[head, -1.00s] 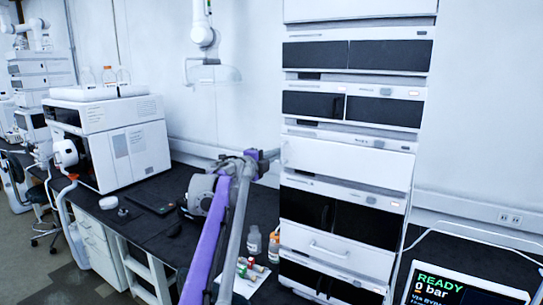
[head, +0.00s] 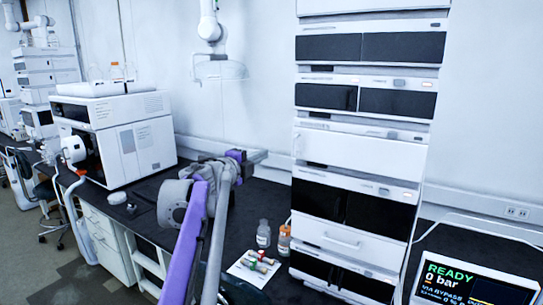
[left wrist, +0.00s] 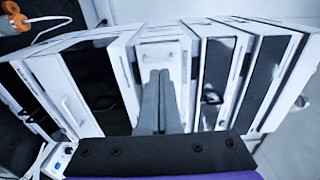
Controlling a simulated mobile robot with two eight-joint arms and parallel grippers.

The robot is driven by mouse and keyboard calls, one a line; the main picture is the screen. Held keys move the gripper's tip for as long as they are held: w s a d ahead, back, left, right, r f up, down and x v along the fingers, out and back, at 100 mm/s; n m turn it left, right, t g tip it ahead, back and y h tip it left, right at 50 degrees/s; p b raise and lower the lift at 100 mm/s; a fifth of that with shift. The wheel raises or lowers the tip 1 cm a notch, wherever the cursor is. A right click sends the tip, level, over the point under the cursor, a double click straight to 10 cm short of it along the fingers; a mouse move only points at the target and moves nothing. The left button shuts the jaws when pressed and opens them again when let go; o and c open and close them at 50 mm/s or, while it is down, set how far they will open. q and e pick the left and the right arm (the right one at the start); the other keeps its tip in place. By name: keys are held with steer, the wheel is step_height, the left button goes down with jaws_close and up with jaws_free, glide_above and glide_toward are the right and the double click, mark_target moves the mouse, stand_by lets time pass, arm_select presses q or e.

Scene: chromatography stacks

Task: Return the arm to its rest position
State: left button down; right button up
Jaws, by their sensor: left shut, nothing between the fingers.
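My left arm, purple and grey, rises from the bottom of the head view, with its left gripper (head: 260,155) at the upper end, pointing right toward the chromatography stack (head: 360,150). A gap shows between the gripper and the stack's left edge in that view. In the left wrist view the two grey fingers (left wrist: 160,75) lie together, shut and empty, with the stack's white and black modules (left wrist: 95,75) beyond them. I cannot tell the exact distance to the stack. My right gripper is in neither view.
Two bottles (head: 264,234) and several small vials on a white sheet (head: 238,268) stand on the black bench left of the stack. A screen reading READY (head: 470,280) is at lower right. A white instrument (head: 115,130) stands at left. Dark bench between is mostly clear.

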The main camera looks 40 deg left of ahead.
arm_select(q)
steer(key=s+d+f+n+g, duration=0.4)
steer(key=s+d+f, duration=0.6)
steer(key=f, duration=0.4)
steer(key=s+d+f+n+g, duration=0.4)
steer(key=s+d+f+n, duration=0.3)
steer(key=s+d+f, duration=0.3)
steer(key=s+d+f+n+g+h, duration=0.1)
steer(key=s+d+f+n+g, duration=0.3)
steer(key=s+d+f, duration=0.5)
step_height(320, 180, down, 10)
steer(key=shift+s+d+r+n, duration=0.15)
steer(key=shift+s+d+n, duration=0.25)
steer(key=shift+d+n, duration=0.5)
steer(key=shift+a, duration=0.25)
